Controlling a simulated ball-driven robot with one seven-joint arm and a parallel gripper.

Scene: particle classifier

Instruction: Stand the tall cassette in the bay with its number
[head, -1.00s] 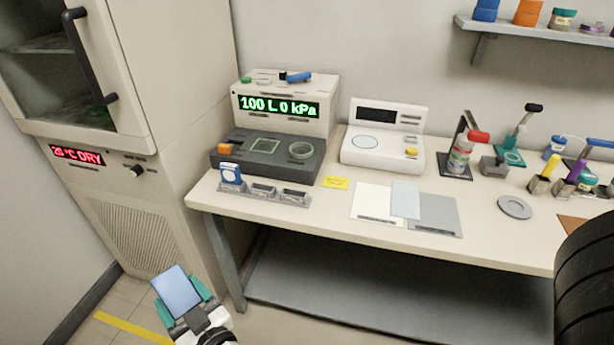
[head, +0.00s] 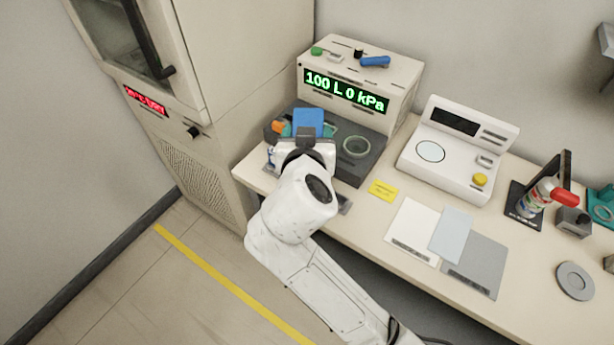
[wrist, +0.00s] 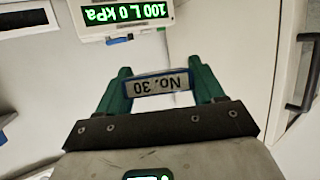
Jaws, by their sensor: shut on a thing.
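My gripper (head: 308,132) is shut on the tall blue cassette (head: 309,120), in front of the dark grey machine base in the head view. In the wrist view, green fingers of my gripper (wrist: 160,79) clasp the cassette (wrist: 160,85) on both sides; its label reads "No. 30", upside down in the picture. The bay row at the bench's front left is mostly hidden behind my arm. Its right end (head: 344,203) shows, and a small blue and white piece (head: 270,157) shows at its left. I cannot read any bay numbers.
The machine's display box (head: 345,92) reads "100 L 0 kPa". Its dark base (head: 372,160) has a round ring (head: 356,147). A white device (head: 455,150), a yellow note (head: 383,190) and flat sheets (head: 410,228) lie to the right. A tall cabinet (head: 215,130) stands at left.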

